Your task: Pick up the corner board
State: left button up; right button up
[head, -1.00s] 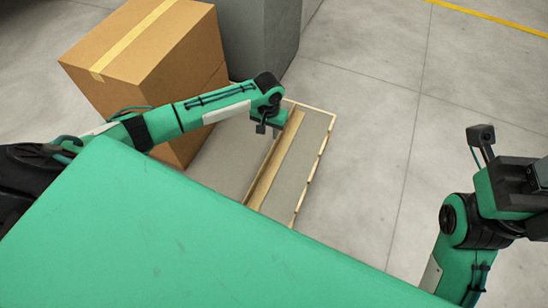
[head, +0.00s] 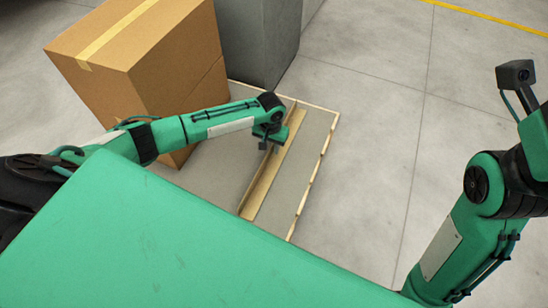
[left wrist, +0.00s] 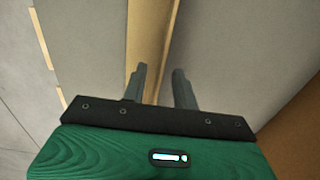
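The corner board (head: 268,180) is a long tan angled strip lying on a low, grey-topped pallet in the head view. It also shows in the left wrist view (left wrist: 148,35), running away from the gripper. My left gripper (head: 268,146) is low over the board's far half in the head view. In the left wrist view its two fingers (left wrist: 159,76) are apart, with part of the board in the gap between them. I cannot tell whether they touch it. My right arm is at the right edge; its fingers are out of the picture.
The pallet (head: 312,150) has a light wooden edge. A large taped cardboard box (head: 135,65) stands at its left, and a grey block (head: 257,40) behind it. Bare concrete floor (head: 375,150) lies open to the right. A yellow floor line (head: 490,15) is far off.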

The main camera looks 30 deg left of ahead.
pick_arm(q)
jog(key=shift+f, duration=0.8)
grip_shut()
jog(key=shift+r, duration=0.1)
